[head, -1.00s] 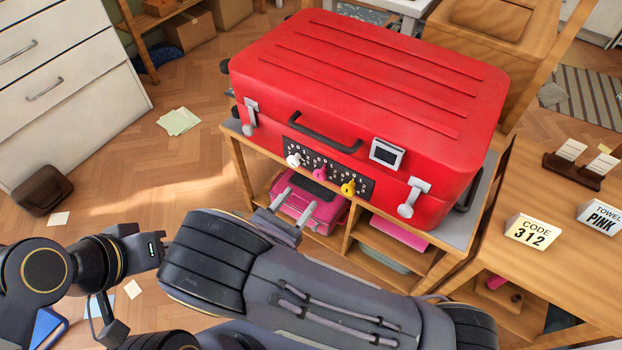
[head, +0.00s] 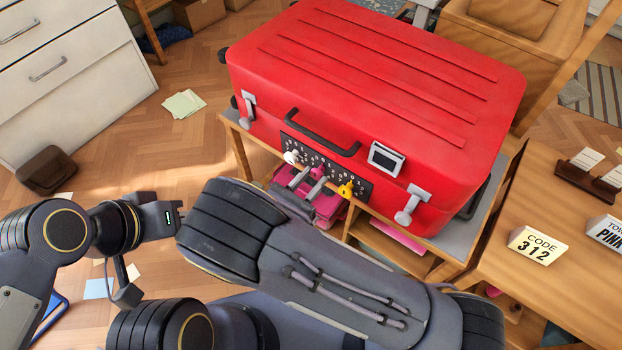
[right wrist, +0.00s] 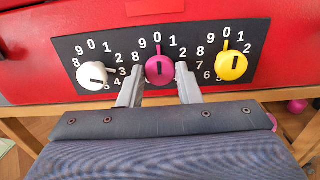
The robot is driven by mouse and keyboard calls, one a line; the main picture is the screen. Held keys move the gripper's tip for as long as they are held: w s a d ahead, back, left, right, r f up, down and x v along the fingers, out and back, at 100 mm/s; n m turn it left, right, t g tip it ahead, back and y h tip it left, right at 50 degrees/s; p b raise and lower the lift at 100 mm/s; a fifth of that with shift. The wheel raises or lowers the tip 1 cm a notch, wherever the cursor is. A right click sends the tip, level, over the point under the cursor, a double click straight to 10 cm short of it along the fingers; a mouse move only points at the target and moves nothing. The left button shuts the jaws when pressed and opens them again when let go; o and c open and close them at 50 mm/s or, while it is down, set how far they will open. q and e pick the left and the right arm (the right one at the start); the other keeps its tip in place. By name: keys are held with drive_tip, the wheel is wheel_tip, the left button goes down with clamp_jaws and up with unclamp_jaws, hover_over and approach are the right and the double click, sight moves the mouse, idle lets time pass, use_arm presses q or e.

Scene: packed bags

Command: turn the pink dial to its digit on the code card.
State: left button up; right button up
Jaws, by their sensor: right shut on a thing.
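The pink dial (right wrist: 159,71) is the middle of three dials on a black number plate on the red suitcase's front. Its pointer is up, at 0. My right gripper (right wrist: 159,92) has one finger on each side of the pink dial and is shut on it; in the head view the fingers partly cover the dial. The code card (head: 537,246) lies on the wooden table at right and reads 312. The white dial (right wrist: 92,75) points at about 3. The yellow dial (right wrist: 232,66) points at 0.
The red suitcase (head: 370,75) lies on a wooden shelf bench, with a pink case below it. A handle and latches stick out of its front near the plate. Floor at left is mostly open.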

drive_tip(key=shift+c, duration=1.3)
drive_tip(key=shift+f+m+b, duration=0.15)
drive_tip(key=shift+m+b, duration=1.05)
drive_tip(key=shift+m, duration=0.4)
drive_tip(key=shift+m+b, duration=1.15)
drive_tip(key=shift+m, duration=0.65)
drive_tip(key=o, duration=1)
drive_tip(key=shift+c, duration=0.2)
